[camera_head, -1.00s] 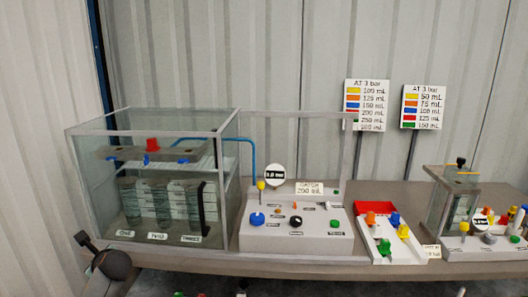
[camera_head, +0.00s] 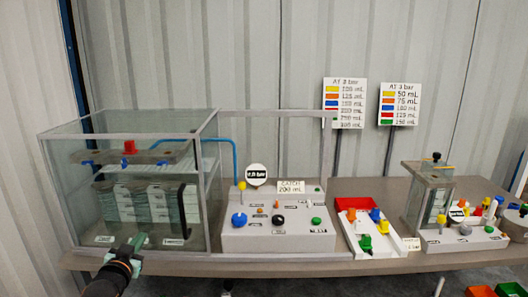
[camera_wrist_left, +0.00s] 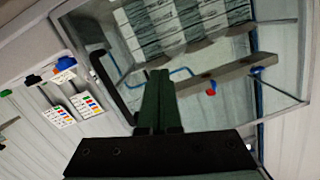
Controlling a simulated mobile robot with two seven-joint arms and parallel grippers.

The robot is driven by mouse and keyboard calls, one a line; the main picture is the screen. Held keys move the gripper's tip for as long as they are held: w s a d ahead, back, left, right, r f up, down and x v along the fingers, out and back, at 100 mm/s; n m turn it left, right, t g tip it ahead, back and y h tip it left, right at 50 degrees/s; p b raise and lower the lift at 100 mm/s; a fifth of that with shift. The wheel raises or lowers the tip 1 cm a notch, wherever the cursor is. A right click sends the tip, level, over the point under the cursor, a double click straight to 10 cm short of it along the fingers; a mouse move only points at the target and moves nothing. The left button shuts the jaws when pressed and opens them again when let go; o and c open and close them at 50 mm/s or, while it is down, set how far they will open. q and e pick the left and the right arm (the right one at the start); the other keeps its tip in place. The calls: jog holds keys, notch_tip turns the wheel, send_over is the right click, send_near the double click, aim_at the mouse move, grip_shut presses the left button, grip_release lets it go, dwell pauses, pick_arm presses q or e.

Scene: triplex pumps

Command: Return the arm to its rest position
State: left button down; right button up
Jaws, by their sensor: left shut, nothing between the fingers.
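My left gripper (camera_head: 138,242) comes in from the lower left in the head view, in front of the glass tank (camera_head: 50,190). Its dark green fingers are together and empty. They also show shut in the left wrist view (camera_wrist_left: 158,75), in front of the tank, whose stacked blocks (camera_wrist_left: 165,22) stand beyond them. I cannot tell the exact gap between fingertips and glass. My right gripper is in neither view.
A grey control box (camera_head: 275,239) with knobs and a round gauge stands right of the tank. Further right are a red-and-white tray (camera_head: 349,204) with coloured plugs and a smaller pump station (camera_head: 461,238). Two colour charts (camera_head: 345,90) stand behind. Crates (camera_head: 481,291) sit low right.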

pick_arm(q)
jog(key=s+d+f+g+h, duration=0.15)
jog(key=s+d+f, duration=0.25)
jog(key=s+f, duration=0.4)
jog(key=s+d+f+g, duration=0.2)
jog(key=s+d+f, duration=0.2)
jog(key=s+f, duration=0.45)
jog(key=s+d+f+g+h, duration=0.1)
jog(key=s+d+f+g, duration=0.1)
jog(key=s+d+f, duration=0.45)
jog(key=s+d+f+g, duration=0.1)
jog(key=s+f, duration=0.1)
jog(key=s, duration=0.6)
jog(key=s+d+f+h, duration=0.1)
jog(key=s+f, duration=0.1)
jog(key=s, duration=0.6)
jog(key=shift+n+g, duration=0.3)
jog(key=shift+g, duration=0.05)
jog(key=shift+f, duration=0.1)
